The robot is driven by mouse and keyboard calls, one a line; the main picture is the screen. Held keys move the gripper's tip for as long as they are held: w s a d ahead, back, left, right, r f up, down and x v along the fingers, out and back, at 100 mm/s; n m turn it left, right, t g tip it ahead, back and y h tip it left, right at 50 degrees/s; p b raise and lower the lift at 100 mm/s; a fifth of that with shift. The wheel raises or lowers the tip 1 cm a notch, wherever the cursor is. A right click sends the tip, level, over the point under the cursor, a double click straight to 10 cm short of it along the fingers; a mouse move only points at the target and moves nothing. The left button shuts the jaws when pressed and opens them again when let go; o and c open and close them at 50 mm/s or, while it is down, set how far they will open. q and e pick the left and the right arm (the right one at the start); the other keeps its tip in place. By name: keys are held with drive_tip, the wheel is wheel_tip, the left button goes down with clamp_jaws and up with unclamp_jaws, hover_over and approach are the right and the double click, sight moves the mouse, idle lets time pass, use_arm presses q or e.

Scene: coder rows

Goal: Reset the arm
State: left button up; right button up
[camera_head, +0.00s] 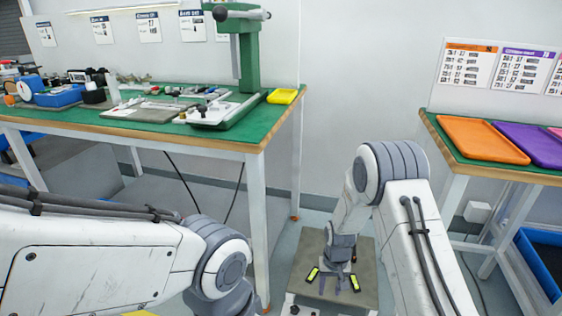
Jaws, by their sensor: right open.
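My right gripper (334,279) hangs low at the centre right of the head view, below the bent right arm. It points down, and its two fingers with yellow pads are spread apart with nothing seen between them. Behind it is a grey flat surface (364,258) low near the floor. My left arm comes in from the left and bends down at the bottom, and its gripper is outside the picture.
A right table holds orange (483,139) and purple (530,143) trays. A blue bin (538,265) is beneath it. Between the tables is a gap.

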drive_tip(key=s+a+r+n, duration=0.2)
drive_tip(key=s+a+r, duration=0.3)
drive_tip(key=r, duration=0.4)
drive_tip(key=s+a+r+n, duration=0.2)
drive_tip(key=s+a+r, duration=0.3)
drive_tip(key=r, duration=0.4)
drive_tip(key=s+r+n+p, duration=0.1)
drive_tip(key=s+r+n, duration=0.1)
drive_tip(key=s+r, duration=0.5)
drive_tip(key=s+r+n+p, duration=0.1)
drive_tip(key=s+r+n, duration=0.15)
drive_tip(key=s, duration=0.85)
wheel_tip(320, 180, up, 38)
drive_tip(key=p, duration=3.7)
drive_tip(key=shift+m+y+p, duration=0.35)
drive_tip(key=shift+y, duration=0.05)
drive_tip(key=shift+s+a, duration=0.1)
